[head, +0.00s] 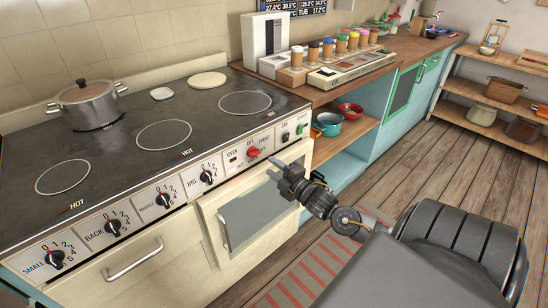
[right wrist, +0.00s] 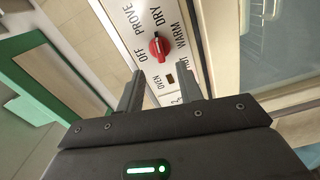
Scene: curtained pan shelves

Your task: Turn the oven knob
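The oven knob (head: 252,152) is red and sits on the white front panel of the stove, near its right end. In the right wrist view the knob (right wrist: 159,46) shows among the words OFF, PROVE, DRY and WARM. My right gripper (head: 274,168) is in front of the panel, just right of and below the knob. In the right wrist view its two fingers (right wrist: 156,80) are apart, with nothing between them. The knob lies beyond the fingertips, and I see no contact. My left gripper is not in view.
The stove top (head: 120,145) carries a steel pot (head: 90,106). Several black knobs (head: 112,226) line the panel to the left. An oven door (head: 262,208) with a handle is below the gripper. A wooden counter with spice jars (head: 328,48) stands right; the floor is open.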

